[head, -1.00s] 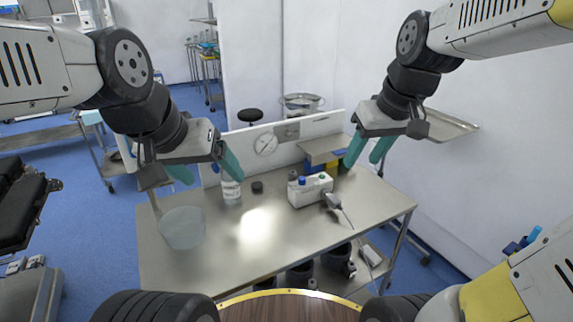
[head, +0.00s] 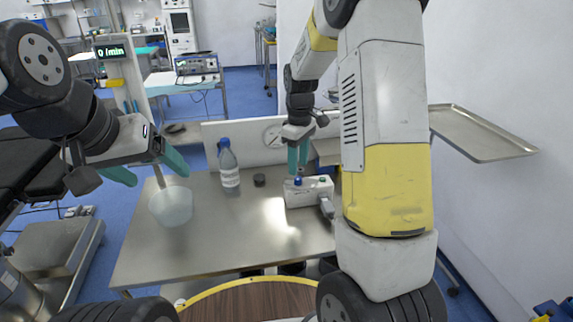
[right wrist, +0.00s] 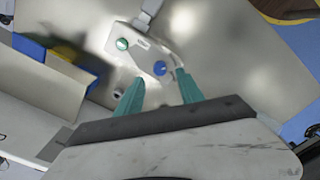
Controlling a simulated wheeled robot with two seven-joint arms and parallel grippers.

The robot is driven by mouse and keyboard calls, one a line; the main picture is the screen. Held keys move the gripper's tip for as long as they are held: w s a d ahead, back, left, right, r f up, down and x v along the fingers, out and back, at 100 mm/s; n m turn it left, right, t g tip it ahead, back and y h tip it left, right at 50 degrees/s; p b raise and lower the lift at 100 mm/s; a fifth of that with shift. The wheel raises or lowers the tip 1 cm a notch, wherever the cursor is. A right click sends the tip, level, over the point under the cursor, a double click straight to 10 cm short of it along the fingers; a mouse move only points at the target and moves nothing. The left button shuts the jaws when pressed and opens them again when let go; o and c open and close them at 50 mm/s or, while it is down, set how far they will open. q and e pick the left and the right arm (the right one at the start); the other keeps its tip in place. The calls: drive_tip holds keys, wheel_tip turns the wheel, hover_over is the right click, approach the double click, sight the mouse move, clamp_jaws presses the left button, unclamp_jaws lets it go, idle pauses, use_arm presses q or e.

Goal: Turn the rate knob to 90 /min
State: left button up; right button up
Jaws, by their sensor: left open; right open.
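A white box (head: 312,193) on the steel table carries a blue knob (head: 298,181) and a green knob (head: 322,180); the frames do not label which sets the rate. A dark display (head: 111,51) at upper left reads "0 /min" in green. My right gripper (head: 298,160) is open, pointing down just above the blue knob. In the right wrist view the blue knob (right wrist: 160,68) lies ahead of the gap between the open fingers (right wrist: 158,88), and the green knob (right wrist: 122,44) lies to the left. Contact cannot be told. My left gripper (head: 160,176) is open and empty at the table's left.
A bottle (head: 228,165), a small dark round item (head: 259,180) and a translucent bowl (head: 172,207) stand on the steel table (head: 235,235). A grey handpiece (head: 327,208) lies at the box's right end. Blue and yellow bins (right wrist: 55,52) are near the box.

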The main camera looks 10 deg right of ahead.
sight(298, 178)
wheel_tip(298, 178, down, 5)
drive_tip(key=shift+r, duration=0.1)
drive_tip(key=shift+c, duration=0.3)
clamp_jaws()
